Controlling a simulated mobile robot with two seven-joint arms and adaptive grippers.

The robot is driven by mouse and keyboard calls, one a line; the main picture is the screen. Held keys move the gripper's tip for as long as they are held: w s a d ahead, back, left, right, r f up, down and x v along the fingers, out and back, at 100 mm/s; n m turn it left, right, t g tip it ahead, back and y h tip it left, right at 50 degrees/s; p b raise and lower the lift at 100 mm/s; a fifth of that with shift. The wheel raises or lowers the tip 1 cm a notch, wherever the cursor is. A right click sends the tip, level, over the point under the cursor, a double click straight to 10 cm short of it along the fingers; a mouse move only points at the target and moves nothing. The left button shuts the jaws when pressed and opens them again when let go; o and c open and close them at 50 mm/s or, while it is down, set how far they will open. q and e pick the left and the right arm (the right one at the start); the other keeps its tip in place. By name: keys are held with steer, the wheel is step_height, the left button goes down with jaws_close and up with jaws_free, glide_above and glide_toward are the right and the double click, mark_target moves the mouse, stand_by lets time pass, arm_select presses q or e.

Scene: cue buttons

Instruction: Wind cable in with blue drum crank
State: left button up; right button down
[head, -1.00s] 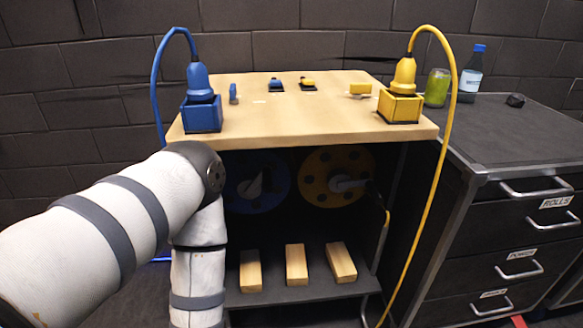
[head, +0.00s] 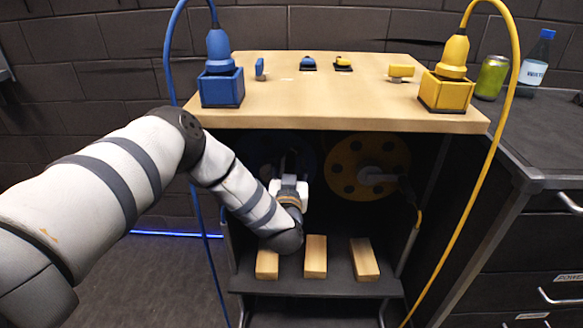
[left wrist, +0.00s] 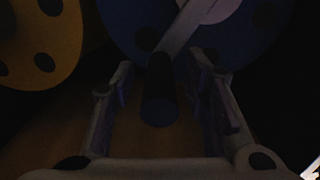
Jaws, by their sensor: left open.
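The blue drum (head: 311,162) hangs in the dark bay under the bench top, mostly hidden behind my left gripper in the head view. In the left wrist view the blue drum (left wrist: 240,40) fills the top, with its pale crank arm (left wrist: 184,25) across it. The dark crank handle (left wrist: 160,100) points toward the camera, between the two fingers of my left gripper (left wrist: 160,80). The left gripper (head: 290,168) is open, with a finger on each side of the handle; contact is not clear. The blue cable (head: 168,70) runs from the blue plug (head: 219,48) down the left side. My right gripper is not in view.
A yellow drum (head: 343,180) sits right of the blue one and also shows in the left wrist view (left wrist: 38,45). Wooden blocks (head: 315,257) lie on the shelf below. The bench top (head: 320,110) is above my forearm. A yellow cable (head: 505,110) hangs at right.

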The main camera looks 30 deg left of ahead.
arm_select(q)
steer(key=shift+w+a, duration=0.1)
steer(key=shift+w, duration=0.1)
jaws_close()
steer(key=shift+f, duration=0.1)
